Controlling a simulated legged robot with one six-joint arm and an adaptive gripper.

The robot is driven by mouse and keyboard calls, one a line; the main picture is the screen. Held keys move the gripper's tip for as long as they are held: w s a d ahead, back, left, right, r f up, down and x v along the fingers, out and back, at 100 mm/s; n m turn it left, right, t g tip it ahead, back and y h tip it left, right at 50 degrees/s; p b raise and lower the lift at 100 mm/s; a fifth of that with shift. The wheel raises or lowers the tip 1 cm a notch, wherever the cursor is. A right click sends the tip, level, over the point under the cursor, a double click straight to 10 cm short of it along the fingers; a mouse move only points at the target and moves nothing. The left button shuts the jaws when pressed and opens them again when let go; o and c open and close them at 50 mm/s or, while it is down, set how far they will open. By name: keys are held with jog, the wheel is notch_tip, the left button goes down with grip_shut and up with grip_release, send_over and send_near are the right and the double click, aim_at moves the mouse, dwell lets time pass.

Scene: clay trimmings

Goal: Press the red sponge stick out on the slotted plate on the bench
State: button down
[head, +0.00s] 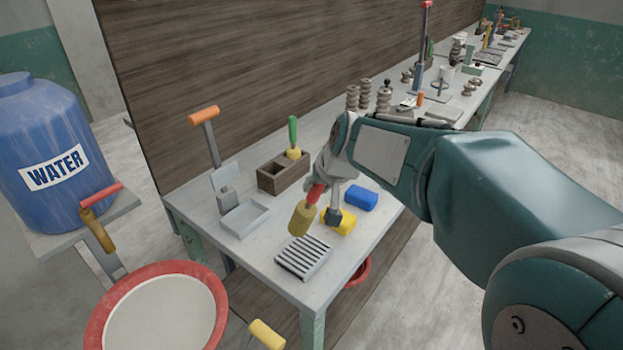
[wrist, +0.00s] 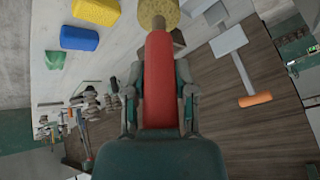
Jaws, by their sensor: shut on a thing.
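The red sponge stick has a red handle (head: 316,193) and a tan-yellow sponge head (head: 301,219). My gripper (head: 322,181) is shut on the red handle, with the sponge head pointing down and tilted to the left. The slotted plate (head: 304,257), grey with dark slots, lies on the bench (head: 255,262) near its front end. The sponge head shows just beyond the plate and seems apart from it; its exact height is hard to tell. In the wrist view, the fingers flank the red handle (wrist: 161,80) and the sponge head (wrist: 158,10) is cut off at the top.
Yellow (head: 340,221) and blue (head: 361,197) blocks lie right of the stick. A wooden box (head: 283,177) holds a green-handled stick (head: 293,136). A grey stand with an orange handle (head: 204,115) is at left. A red-rimmed basin (head: 95,322) and a blue water barrel (head: 48,140) stand off the bench.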

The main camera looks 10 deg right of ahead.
aim_at(315, 206)
jog(key=f, duration=0.3)
jog(key=shift+d+f, duration=0.2)
jog(key=shift+f, duration=0.1)
jog(key=shift+a+f, duration=0.3)
jog(key=shift+f, duration=0.45)
jog(key=shift+d, duration=0.2)
jog(key=shift+s+f, duration=0.1)
jog(key=shift+f, duration=0.55)
dwell(1.0)
jog(key=shift+r, duration=3.6)
